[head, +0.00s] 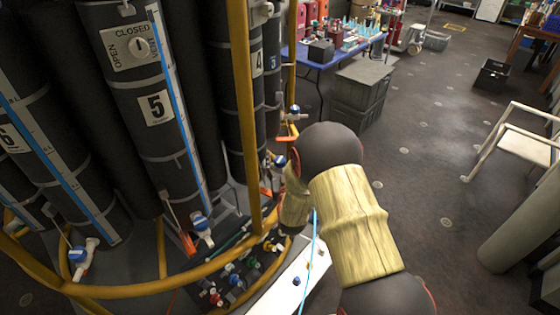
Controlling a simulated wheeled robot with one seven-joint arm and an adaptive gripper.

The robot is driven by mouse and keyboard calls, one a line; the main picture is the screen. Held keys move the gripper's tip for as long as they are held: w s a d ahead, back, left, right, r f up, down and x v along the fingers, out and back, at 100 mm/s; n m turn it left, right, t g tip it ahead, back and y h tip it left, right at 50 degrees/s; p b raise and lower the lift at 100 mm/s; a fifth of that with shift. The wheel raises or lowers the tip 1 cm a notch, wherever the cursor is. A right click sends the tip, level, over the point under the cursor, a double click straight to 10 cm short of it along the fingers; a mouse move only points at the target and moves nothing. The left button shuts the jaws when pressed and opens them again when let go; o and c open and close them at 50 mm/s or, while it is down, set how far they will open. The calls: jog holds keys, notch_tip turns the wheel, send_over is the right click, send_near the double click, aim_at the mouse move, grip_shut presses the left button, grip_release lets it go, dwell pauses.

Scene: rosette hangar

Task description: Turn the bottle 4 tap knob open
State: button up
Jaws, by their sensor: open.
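Bottle 4 (246,95) is a dark grey upright cylinder, partly hidden behind a yellow frame post, with a "4" label (258,62). A small blue-and-white tap knob (280,160) shows low down near it, right beside my arm. It looks like the bottle 4 tap, but it is small and I cannot tell how it is turned. My arm reaches in from the lower right and bends down beside the frame. My gripper is hidden behind the arm links, so its distance from the knob cannot be seen.
Bottle 5 (150,135) and bottle 6 (28,165) stand to the left, with taps (202,228) (78,258) below. The yellow frame (150,291) curves in front. A blue table (315,60), grey crates (362,92) and a white chair (515,150) stand beyond open floor.

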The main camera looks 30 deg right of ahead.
jog(key=shift+c, duration=1)
jog(key=c, duration=1)
jog(key=shift+d+n+y+b, duration=0.1)
jog(key=shift+n+y+b, duration=0.2)
jog(key=shift+y+b, duration=0.1)
jog(key=shift+d+f+n+t+y+b, duration=0.15)
jog(key=shift+n+t+y+b, duration=0.35)
jog(key=shift+n+y+b, duration=0.6)
jog(key=n+y+b, duration=0.1)
jog(key=y, duration=0.2)
jog(key=n+y, duration=0.2)
jog(key=y, duration=0.1)
jog(key=shift+b, duration=0.4)
jog(key=n+y, duration=0.1)
jog(key=y, duration=0.1)
jog(key=n+g+y, duration=0.1)
jog(key=n+y, duration=0.1)
jog(key=y, duration=0.1)
jog(key=shift+n+g, duration=0.3)
jog(key=n+g+y, duration=0.4)
jog(key=y, duration=0.2)
jog(key=shift+n+g+p, duration=0.3)
jog(key=shift+n+p, duration=0.1)
jog(key=shift+r, duration=0.2)
